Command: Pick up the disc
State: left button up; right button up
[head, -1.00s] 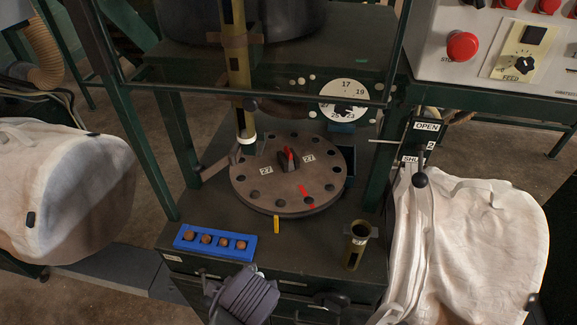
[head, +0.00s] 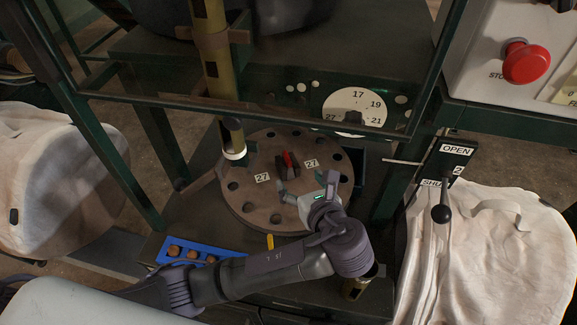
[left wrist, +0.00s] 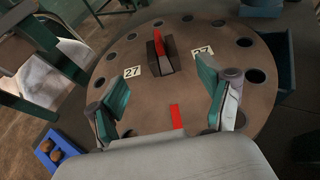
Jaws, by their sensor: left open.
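The disc (head: 247,197) is a large round brown plate with a ring of holes, lying flat on the dark machine table. It has white 27 labels and a dark upright handle (head: 287,163) with a red stripe at its middle. My left gripper (head: 306,187) is open and empty above the near right part of the disc, with the handle just beyond its fingertips. In the left wrist view the disc (left wrist: 150,103) fills the middle, and the handle (left wrist: 168,57) stands ahead, between the lines of the two spread fingers (left wrist: 150,88). My right gripper is not in view.
A yellow-brown tube (head: 210,60) stands over the disc's back left edge. A white numbered dial (head: 355,105) is behind. A blue tray (head: 228,245) with brown balls lies in front, partly behind my arm. An OPEN/SHUT lever (head: 441,212) and white bags (head: 490,250) flank the right.

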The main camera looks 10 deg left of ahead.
aim_at(290, 167)
pick_arm(q)
jog(key=x, duration=0.3)
jog(key=shift+w+a+f, duration=0.15)
jog(key=shift+w+f, duration=0.05)
jog(key=x, duration=0.3)
jog(key=shift+f, duration=0.1)
jog(key=x, duration=0.3)
jog(key=shift+w+f, duration=0.25)
jog(key=shift+w+a+f, duration=0.1)
jog(key=shift+c, duration=0.8)
jog(key=c, duration=1.3)
grip_shut()
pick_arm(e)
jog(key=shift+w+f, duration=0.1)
